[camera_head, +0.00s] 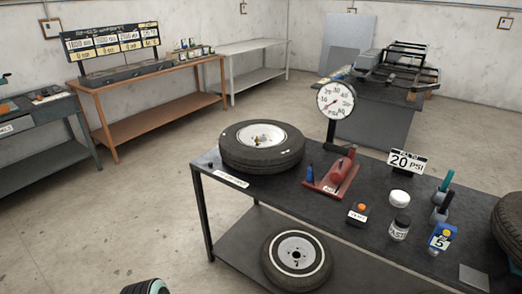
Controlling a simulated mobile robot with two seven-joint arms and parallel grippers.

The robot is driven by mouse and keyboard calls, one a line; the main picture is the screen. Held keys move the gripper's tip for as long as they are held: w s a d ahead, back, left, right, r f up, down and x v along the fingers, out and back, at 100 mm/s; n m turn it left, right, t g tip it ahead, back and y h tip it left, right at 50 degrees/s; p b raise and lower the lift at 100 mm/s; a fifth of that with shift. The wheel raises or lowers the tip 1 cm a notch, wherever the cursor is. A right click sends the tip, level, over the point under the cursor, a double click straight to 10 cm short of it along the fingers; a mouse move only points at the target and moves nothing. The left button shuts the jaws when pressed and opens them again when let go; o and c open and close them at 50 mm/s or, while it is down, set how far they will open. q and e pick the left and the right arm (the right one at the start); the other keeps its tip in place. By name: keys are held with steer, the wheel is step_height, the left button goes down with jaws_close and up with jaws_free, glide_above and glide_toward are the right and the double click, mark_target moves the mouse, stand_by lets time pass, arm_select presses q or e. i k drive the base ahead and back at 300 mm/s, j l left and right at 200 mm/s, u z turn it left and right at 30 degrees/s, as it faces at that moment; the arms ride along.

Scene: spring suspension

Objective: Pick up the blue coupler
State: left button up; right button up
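A small blue upright piece (310,173), which looks like the blue coupler, stands at the left end of a red base plate (324,188) on the near dark table. A red tool-like body (341,167) sits on the same plate to its right. The dial gauge (336,100) rises on a dark post behind them. The blue piece is small, and its finer shape cannot be made out.
On the near table (272,197), a tyre (262,146) lies left of the plate. A VALVE box (357,214), jars (399,228), a blue-yellow box (441,238) and teal-topped tools (446,182) stand right. A 20 PSI sign (407,162) stands behind. Another tyre (297,262) lies on the lower shelf.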

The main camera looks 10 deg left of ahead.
mark_target(309, 178)
steer(key=i+j+u, duration=0.15)
steer(key=i+j, duration=0.2)
steer(key=j, duration=0.2)
steer(key=i+j+u, duration=0.2)
steer(key=i+j, duration=0.25)
steer(key=j, duration=0.1)
